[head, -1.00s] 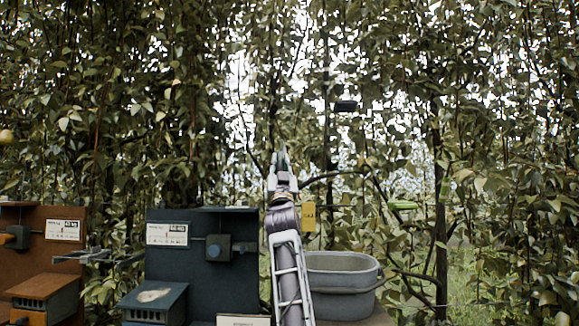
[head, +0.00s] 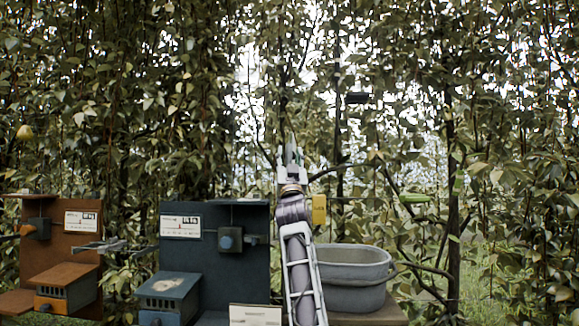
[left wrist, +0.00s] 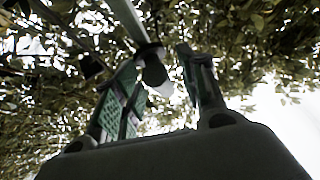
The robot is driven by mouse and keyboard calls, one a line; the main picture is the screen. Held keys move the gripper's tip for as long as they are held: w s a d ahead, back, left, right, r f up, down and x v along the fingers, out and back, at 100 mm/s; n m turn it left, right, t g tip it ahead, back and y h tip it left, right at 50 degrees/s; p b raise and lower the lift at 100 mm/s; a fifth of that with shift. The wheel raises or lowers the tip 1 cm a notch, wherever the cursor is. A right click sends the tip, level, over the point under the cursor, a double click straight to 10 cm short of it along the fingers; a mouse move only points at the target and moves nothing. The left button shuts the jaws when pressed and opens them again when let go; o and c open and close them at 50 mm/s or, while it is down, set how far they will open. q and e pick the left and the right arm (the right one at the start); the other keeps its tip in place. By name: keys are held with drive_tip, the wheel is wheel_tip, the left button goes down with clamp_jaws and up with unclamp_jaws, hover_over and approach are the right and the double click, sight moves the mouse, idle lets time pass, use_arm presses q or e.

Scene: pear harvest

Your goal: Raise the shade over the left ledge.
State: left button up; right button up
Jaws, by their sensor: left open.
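My left gripper (head: 292,155) points up in the middle of the head view, in front of the foliage. In the left wrist view its two green-padded fingers (left wrist: 156,62) stand apart, so it is open. A dark round knob (left wrist: 153,72) below a pale rod (left wrist: 128,20) shows between or just beyond the fingers; I cannot tell whether they touch it. I cannot make out a shade for certain. A small dark block (head: 357,97) hangs in the leaves right of the gripper. Which surface is the left ledge is unclear. My right gripper is out of view.
A rust-brown panel (head: 60,250) and a dark blue panel (head: 240,222) with boxes stand at left. A grey tub (head: 345,265) is right of my arm, below a yellow tag (head: 319,209). A pear (head: 24,132) hangs far left. Branches and leaves surround the gripper.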

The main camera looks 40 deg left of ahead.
use_arm(q)
drive_tip(key=shift+f, duration=0.1)
drive_tip(key=v, duration=1.1)
drive_tip(key=shift+s+d+f, duration=0.15)
drive_tip(key=shift+s+f, duration=0.1)
idle(0.9)
